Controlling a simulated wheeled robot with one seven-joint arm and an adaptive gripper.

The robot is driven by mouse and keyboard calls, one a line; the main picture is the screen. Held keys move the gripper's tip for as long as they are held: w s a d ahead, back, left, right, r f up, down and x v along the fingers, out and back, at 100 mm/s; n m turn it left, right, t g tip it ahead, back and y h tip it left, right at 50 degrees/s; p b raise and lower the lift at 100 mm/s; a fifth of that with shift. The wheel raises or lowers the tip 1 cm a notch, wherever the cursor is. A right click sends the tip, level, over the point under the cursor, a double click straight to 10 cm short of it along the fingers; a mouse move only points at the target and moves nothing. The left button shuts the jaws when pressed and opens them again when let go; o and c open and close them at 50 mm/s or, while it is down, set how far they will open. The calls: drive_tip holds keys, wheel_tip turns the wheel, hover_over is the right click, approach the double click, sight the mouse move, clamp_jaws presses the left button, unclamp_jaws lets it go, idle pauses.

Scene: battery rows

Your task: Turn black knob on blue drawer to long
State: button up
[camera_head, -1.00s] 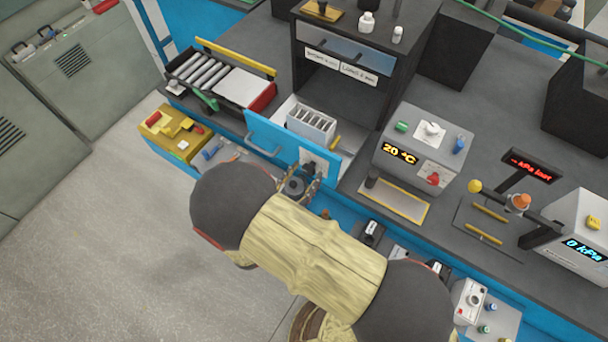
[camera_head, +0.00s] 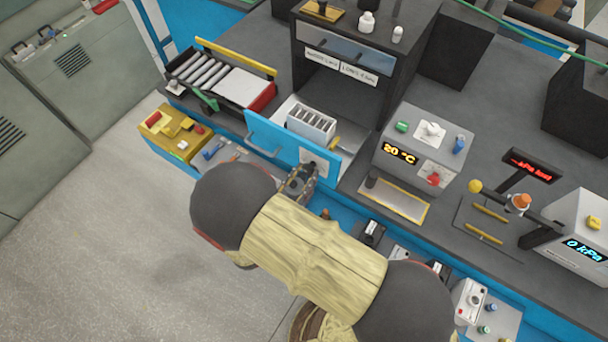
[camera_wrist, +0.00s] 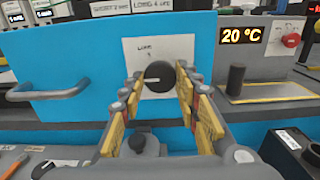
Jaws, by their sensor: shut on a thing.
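The blue drawer (camera_head: 262,138) stands pulled out, with a bar handle (camera_wrist: 46,92) at the left of its front in the wrist view. A white label plate (camera_wrist: 134,58) sits on the drawer front; a word that looks like "LONG" shows near its top, and other lettering is hidden. The round black knob (camera_wrist: 159,77) projects from this plate. A short white mark on it points left. My gripper (camera_wrist: 161,84) has its yellow-padded fingers on either side of the knob, closed on it. In the head view my gripper (camera_head: 300,178) is at the drawer front and hides the knob.
A white finned block (camera_head: 311,123) sits inside the drawer. A grey box with a 20 °C display (camera_head: 400,154) stands to the right. An open tool tray lies below left, and several small devices lie to the lower right.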

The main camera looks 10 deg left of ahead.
drive_tip(key=m+b, duration=0.3)
drive_tip(key=m, duration=0.2)
drive_tip(key=shift+f+m, duration=0.15)
drive_tip(key=shift+m, duration=0.15)
drive_tip(key=m+b, duration=0.3)
drive_tip(key=m, duration=0.2)
drive_tip(key=shift+m+b, duration=0.3)
drive_tip(key=shift+b, duration=0.05)
idle(0.3)
drive_tip(key=o, duration=1.2)
drive_tip(key=shift+c, duration=0.2)
drive_tip(key=v, duration=1.2)
